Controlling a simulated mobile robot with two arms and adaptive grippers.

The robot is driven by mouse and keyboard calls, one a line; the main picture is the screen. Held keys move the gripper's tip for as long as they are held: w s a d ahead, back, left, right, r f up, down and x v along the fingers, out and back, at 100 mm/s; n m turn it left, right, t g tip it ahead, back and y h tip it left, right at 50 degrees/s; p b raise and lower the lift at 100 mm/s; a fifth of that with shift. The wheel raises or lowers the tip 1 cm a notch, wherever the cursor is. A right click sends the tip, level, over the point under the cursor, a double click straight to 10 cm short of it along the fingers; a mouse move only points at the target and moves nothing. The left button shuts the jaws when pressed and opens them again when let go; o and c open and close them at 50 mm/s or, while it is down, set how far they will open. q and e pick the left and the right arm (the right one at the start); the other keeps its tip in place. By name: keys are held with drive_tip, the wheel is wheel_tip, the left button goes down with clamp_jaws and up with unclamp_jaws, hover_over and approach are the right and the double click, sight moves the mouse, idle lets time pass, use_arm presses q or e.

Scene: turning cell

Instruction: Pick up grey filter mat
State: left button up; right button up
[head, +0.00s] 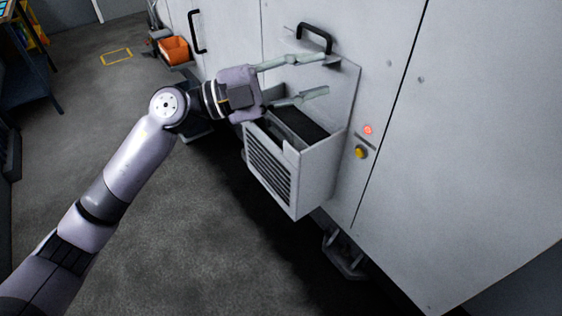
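A dark grey slab, which looks like the filter mat (302,124), sits in the open top of a white louvred box (318,170) on the cabinet's side. Only its upper part shows; the box walls hide the rest. My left gripper (323,75) is above the box, close to the cabinet wall. Its two pale fingers are spread wide with nothing between them. The nearer finger is over the box's far end. I cannot tell the exact gap between that finger and the mat. My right gripper is not in view.
A black handle (315,35) on a small ledge is just behind the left fingers. A red light (367,129) and a yellow button (361,152) are right of the box. An orange bin (174,50) stands at the back.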

use_arm(q)
wheel_tip(320, 180, down, 2)
drive_tip(key=a+m+g+y, duration=0.2)
drive_tip(key=y, duration=0.3)
drive_tip(key=n+t+y, duration=0.2)
drive_tip(key=t+y, duration=0.1)
drive_tip(key=y, duration=0.6)
approach(277, 124)
drive_tip(key=p+x, duration=0.5)
drive_tip(key=x, duration=0.3)
drive_tip(key=shift+w+d+f, duration=0.1)
drive_tip(key=shift+d+f, duration=0.05)
drive_tip(key=shift+d, duration=0.05)
drive_tip(key=shift+w+d+f, duration=0.1)
drive_tip(key=shift+w+f, duration=0.05)
drive_tip(key=shift+f, duration=0.15)
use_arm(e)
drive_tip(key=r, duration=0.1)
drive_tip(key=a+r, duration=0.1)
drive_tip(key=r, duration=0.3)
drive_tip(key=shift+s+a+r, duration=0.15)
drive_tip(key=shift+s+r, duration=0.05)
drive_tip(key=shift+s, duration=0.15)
use_arm(q)
drive_tip(key=shift+c, duration=0.3)
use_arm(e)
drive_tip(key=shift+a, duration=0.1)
